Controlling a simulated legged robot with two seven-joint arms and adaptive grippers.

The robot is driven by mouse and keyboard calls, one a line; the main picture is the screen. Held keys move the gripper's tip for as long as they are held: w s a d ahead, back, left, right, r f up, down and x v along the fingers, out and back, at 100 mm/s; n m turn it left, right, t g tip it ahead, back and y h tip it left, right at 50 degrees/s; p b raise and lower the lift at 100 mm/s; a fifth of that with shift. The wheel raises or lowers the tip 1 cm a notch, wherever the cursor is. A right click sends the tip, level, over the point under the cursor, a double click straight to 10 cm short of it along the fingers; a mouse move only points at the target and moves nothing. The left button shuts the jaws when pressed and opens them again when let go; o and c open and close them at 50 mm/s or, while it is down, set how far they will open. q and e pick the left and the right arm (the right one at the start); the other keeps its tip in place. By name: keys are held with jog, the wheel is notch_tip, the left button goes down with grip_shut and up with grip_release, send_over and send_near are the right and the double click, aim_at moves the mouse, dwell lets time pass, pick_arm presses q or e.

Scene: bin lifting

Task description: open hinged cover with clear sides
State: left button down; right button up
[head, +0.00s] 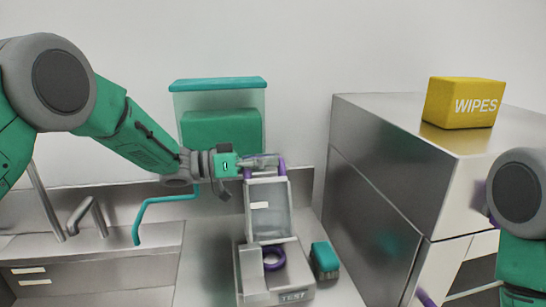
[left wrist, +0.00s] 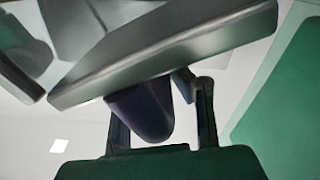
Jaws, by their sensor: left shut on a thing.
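The hinged cover (head: 268,212), a pale frame with a see-through panel, stands raised and nearly upright above its grey box (head: 275,296) marked TEST. The box is open at the top and a purple ring (head: 273,258) shows inside. My left gripper (head: 262,163) is at the cover's top edge, shut on its purple handle (head: 282,167). In the left wrist view the purple handle (left wrist: 142,112) lies between the fingers, under the grey edge of the cover (left wrist: 165,50). My right arm shows at the right edge of the head view; its gripper is out of frame.
A sink with a tap (head: 88,215) is at left. A metal cabinet (head: 385,170) bearing a yellow WIPES box (head: 463,102) bounds the right.

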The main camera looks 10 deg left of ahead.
pick_arm(q)
jog(key=shift+w+a+n+p, duration=0.3)
jog(key=shift+w+n, duration=0.1)
jog(key=shift+w, duration=0.35)
jog(key=shift+w+a+n+p, duration=0.15)
jog(key=shift+w+a+n, duration=0.2)
jog(key=shift+w, duration=0.35)
pick_arm(e)
jog(key=shift+r, duration=0.7)
pick_arm(q)
jog(key=shift+d, duration=0.1)
pick_arm(e)
jog(key=shift+c, duration=0.4)
